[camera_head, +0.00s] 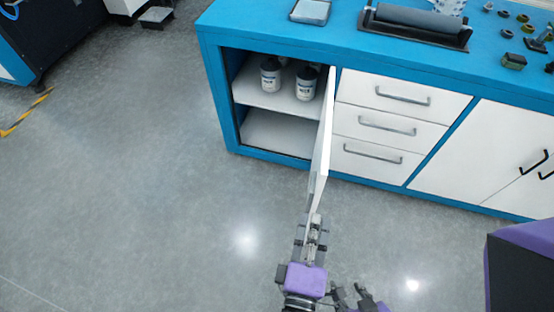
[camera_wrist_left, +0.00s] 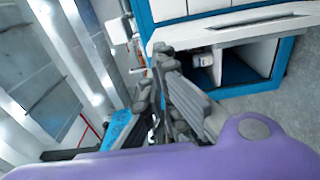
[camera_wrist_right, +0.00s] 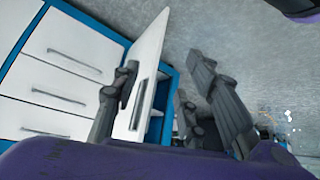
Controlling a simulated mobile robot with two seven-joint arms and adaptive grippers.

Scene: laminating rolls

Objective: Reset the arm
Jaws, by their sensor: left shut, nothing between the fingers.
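My left gripper (camera_head: 314,226) is shut and empty in the head view, in front of the outer edge of the open white cabinet door (camera_head: 322,150). I cannot tell whether it touches the door. In the left wrist view its fingers (camera_wrist_left: 165,85) are close together below the door (camera_wrist_left: 235,30). My right gripper shows partly at the bottom edge of the head view (camera_head: 357,297). In the right wrist view its fingers (camera_wrist_right: 170,85) are spread apart and nothing is held between them. The door (camera_wrist_right: 150,65) with its handle (camera_wrist_right: 139,104) shows beyond them.
The blue workbench (camera_head: 260,27) has an open compartment with white bottles (camera_head: 305,84) on its shelf (camera_head: 268,98). White drawers (camera_head: 388,127) are right of the door. A roller (camera_head: 415,20) and small parts lie on top.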

